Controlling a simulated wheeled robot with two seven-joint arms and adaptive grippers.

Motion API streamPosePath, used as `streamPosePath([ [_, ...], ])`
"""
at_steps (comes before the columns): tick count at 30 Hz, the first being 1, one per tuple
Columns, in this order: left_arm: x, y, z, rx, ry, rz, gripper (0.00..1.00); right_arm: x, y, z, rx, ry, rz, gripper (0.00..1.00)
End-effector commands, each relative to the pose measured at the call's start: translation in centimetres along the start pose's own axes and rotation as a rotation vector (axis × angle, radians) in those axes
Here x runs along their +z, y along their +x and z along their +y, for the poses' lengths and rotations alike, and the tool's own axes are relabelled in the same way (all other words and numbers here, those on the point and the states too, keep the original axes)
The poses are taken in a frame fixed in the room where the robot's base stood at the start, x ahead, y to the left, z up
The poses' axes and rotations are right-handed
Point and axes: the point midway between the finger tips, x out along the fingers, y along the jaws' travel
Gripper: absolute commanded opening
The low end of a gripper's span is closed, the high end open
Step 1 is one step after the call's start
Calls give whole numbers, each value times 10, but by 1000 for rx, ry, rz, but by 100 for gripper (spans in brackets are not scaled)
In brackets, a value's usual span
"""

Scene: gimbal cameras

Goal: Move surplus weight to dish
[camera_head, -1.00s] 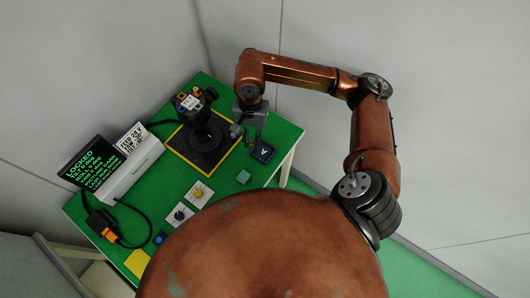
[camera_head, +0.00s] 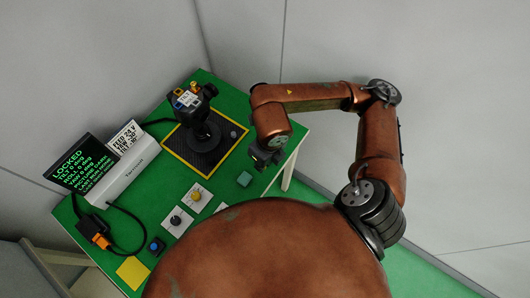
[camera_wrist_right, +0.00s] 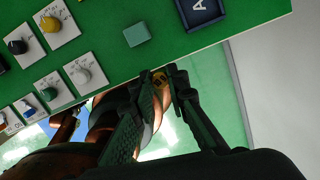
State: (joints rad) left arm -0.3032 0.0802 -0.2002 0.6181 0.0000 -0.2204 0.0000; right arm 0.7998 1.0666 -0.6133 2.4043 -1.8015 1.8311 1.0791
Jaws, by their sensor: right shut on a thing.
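My right gripper (camera_head: 265,157) is over the table's right part in the head view, its fingertips hard to make out there. My left gripper is not in view.
A teal block (camera_head: 244,179) lies on the green table (camera_head: 150,190) near its front edge; it also shows in the wrist view (camera_wrist_right: 137,35). Knob panels (camera_head: 195,196), a screen reading LOCKED (camera_head: 82,172) and cables are further left. A small grey disc (camera_head: 233,134) is on the mat.

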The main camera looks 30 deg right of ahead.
Motion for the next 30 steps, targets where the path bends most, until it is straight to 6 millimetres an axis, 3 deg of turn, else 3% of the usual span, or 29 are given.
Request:
streamPosePath([
  [6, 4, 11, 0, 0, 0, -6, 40, -10, 9, 3, -36, 303, 1, 5],
  [13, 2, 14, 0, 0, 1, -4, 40, -10, 15, -3, -53, 426, 5, 5],
  [25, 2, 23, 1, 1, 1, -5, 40, 44, 62, -68, -55, 433, 6, 5],
  [30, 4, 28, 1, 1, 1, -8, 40, 57, 95, -84, -52, 428, 6, 5],
])
